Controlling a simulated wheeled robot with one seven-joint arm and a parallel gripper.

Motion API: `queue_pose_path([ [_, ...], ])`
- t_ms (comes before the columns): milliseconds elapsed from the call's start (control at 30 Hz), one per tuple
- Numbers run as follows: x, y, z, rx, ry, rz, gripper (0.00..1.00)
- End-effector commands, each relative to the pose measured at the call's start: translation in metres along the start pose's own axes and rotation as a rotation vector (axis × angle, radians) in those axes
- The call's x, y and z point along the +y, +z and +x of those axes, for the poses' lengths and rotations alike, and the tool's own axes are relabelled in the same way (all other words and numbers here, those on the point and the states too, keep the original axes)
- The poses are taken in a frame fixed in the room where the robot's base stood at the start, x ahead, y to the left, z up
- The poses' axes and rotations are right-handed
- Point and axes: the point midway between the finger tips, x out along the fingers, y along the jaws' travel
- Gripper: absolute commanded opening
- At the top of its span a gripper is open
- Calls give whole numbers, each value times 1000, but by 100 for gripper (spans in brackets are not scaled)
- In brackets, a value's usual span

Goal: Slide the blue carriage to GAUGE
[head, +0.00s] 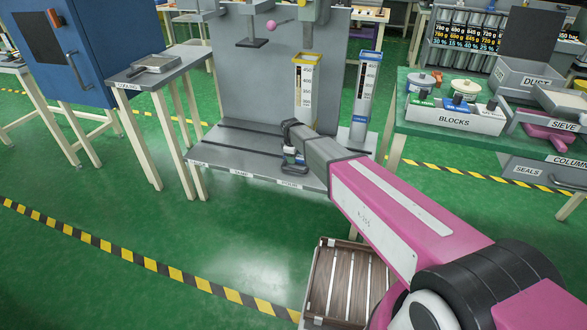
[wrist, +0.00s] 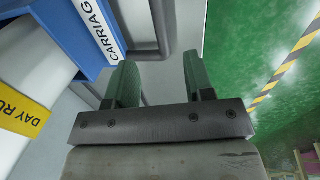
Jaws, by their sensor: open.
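The blue carriage (wrist: 62,22) fills the upper left of the wrist view, with a white CARRIAGE label on its edge. A dark grey bar handle (wrist: 166,22) stands out beside the label. My gripper (wrist: 158,66) is open; its two green fingers point toward the handle, and the bar's near end lies between the fingertips, closer to the left one. I cannot tell whether they touch. In the head view a small part of the blue carriage (head: 300,159) shows under my wrist at the bench's right front; the rest is hidden. The GAUGE label cannot be read surely.
The grey bench (head: 225,155) has a dark slot along it and small labels on its front edge; its left part is clear. Two tall columns (head: 306,85) stand at its right rear.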

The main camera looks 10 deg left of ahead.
Motion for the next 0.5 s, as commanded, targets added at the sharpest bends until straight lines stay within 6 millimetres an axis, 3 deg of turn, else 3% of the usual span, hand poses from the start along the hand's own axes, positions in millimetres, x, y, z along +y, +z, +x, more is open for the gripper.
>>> queue_pose_path([
  [300,2,0,56,-1,-2,3,48],
  [500,1,1,84,-1,-1,4,48],
])
